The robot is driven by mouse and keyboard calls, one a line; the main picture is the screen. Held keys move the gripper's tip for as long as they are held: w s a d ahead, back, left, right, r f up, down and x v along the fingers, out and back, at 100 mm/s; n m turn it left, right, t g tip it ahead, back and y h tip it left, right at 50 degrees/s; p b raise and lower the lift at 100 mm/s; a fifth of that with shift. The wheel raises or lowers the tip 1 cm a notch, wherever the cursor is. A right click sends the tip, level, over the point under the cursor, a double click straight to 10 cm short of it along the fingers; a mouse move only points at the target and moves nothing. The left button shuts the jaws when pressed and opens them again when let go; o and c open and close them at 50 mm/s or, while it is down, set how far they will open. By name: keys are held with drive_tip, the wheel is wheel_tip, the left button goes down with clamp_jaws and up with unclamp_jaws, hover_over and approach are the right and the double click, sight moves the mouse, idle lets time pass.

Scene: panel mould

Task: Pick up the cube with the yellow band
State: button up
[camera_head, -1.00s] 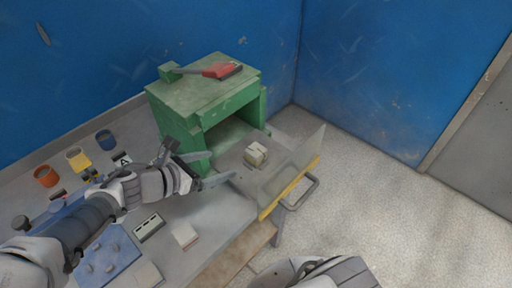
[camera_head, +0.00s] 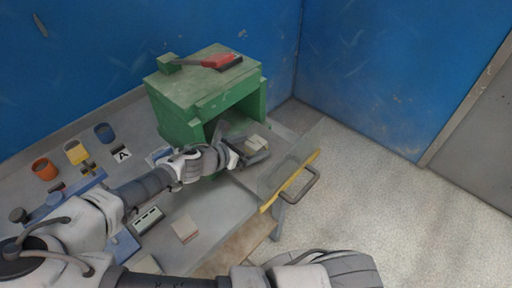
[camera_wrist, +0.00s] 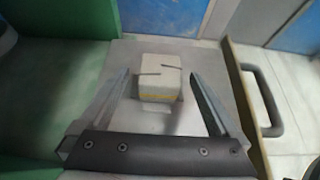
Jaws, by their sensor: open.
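The cube with the yellow band (camera_wrist: 160,78) lies in the open drawer (camera_wrist: 200,62). In the wrist view it is pale, with dark slits in its top and a yellow band low on its near face. My gripper (camera_wrist: 158,76) is open, with one finger on either side of the cube; whether they touch it I cannot tell. In the head view the cube (camera_head: 256,142) shows partly behind my gripper (camera_head: 256,152), which reaches over the drawer's left part.
The drawer's yellow-edged front (camera_head: 290,182) has a handle (camera_head: 300,190). Orange (camera_head: 43,169), yellow (camera_head: 76,152) and blue (camera_head: 104,133) cups stand at the left of the bench.

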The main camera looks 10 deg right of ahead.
drive_tip(key=shift+x, duration=1.35)
clamp_jaws()
